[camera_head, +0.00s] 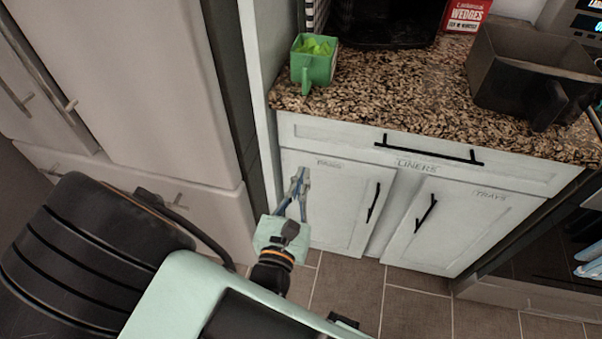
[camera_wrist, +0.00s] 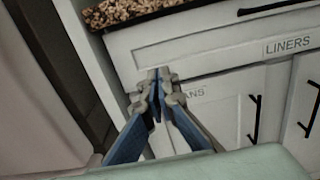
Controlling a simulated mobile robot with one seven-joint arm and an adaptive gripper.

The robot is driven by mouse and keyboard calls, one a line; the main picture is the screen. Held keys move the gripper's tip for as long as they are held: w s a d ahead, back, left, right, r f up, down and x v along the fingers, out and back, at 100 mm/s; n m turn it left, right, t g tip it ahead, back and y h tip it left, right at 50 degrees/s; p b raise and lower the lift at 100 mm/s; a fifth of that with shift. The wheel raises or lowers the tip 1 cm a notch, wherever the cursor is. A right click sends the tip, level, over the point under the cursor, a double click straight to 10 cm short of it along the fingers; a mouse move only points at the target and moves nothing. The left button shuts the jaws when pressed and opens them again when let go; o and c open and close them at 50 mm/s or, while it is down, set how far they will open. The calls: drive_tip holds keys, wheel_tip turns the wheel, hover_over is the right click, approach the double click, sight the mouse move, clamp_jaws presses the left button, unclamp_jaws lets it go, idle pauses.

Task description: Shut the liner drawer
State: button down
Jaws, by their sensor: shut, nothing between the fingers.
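The liner drawer (camera_head: 345,136) is the wide pale front under the counter, with a long black bar handle (camera_head: 430,150) and the word LINERS below it. Its front lies close to the counter edge, with no open interior visible; I cannot tell whether a small gap is left. The drawer also shows in the wrist view (camera_wrist: 215,45), with a dark shadow line under it. My gripper (camera_head: 301,177) is shut and empty near the drawer's lower left end, in front of the PANS door. In the wrist view its fingertips (camera_wrist: 158,76) overlap the drawer's lower edge; contact is unclear.
Below are the PANS door (camera_head: 335,215) and the TRAYS door (camera_head: 465,220), both appearing shut. A fridge (camera_head: 130,80) stands close on the left. Tiled floor is clear below.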

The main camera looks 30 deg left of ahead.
sight(316, 134)
drive_tip(key=b+x, duration=0.1)
drive_tip(key=x, duration=0.9)
drive_tip(key=shift+w, duration=0.5)
drive_tip(key=shift+w+a+r+p, duration=0.1)
drive_tip(key=shift+w+p, duration=0.25)
drive_tip(key=shift+w, duration=0.1)
drive_tip(key=shift+w+a, duration=0.1)
drive_tip(key=shift+w, duration=0.1)
drive_tip(key=shift+s, duration=0.1)
